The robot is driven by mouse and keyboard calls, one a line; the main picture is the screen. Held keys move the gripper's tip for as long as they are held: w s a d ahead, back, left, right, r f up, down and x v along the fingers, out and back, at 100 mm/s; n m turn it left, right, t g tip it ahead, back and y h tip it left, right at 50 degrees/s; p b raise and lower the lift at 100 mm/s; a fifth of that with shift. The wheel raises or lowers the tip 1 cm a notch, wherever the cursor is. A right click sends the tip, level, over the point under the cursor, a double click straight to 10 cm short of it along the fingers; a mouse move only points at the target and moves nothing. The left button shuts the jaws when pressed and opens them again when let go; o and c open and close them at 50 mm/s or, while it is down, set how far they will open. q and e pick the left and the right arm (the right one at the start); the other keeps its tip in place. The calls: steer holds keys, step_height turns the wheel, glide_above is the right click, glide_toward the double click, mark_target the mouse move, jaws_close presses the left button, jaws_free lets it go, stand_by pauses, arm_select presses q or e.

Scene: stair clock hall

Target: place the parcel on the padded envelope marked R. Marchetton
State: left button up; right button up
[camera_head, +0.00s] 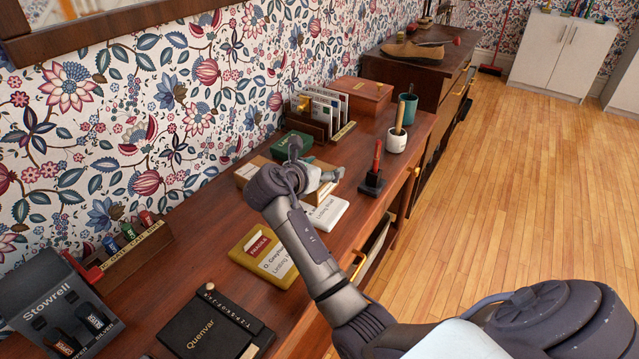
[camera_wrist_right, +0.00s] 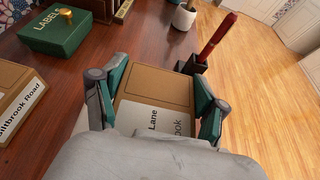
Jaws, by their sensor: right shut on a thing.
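My right gripper (camera_head: 314,178) is shut on a brown cardboard parcel with a white label (camera_wrist_right: 155,88); only "Lane" and part of another word read in the right wrist view. In the head view the gripper and wrist hide most of the parcel. A white envelope with printed lines (camera_head: 327,213) lies on the desk just in front of the gripper; its name is partly hidden. I cannot read "R. Marchetton" anywhere. My left gripper is not in view.
Behind the gripper are another brown box (camera_wrist_right: 14,78) and a green LABELS box (camera_wrist_right: 58,33). A red pen in a dark stand (camera_head: 373,180) and a white pot (camera_head: 396,141) stand to the right. A black Quenvar book (camera_head: 205,330) lies nearer. Bare wood separates some items.

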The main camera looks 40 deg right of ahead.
steer(key=shift+w+a+f, duration=0.25)
steer(key=shift+w+f, duration=0.15)
steer(key=shift+w, duration=0.25)
steer(key=shift+f, duration=0.3)
step_height(320, 180, down, 3)
steer(key=shift+f, duration=0.15)
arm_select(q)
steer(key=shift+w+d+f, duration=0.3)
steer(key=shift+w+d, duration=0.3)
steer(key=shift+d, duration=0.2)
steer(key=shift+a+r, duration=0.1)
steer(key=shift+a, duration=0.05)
arm_select(e)
steer(key=shift+f, duration=0.1)
steer(key=o, duration=1.3)
arm_select(q)
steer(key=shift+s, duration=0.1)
steer(key=shift+b, duration=0.3)
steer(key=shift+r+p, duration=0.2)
steer(key=shift+p, duration=0.2)
arm_select(e)
steer(key=v, duration=1.2)
steer(key=shift+s, duration=0.1)
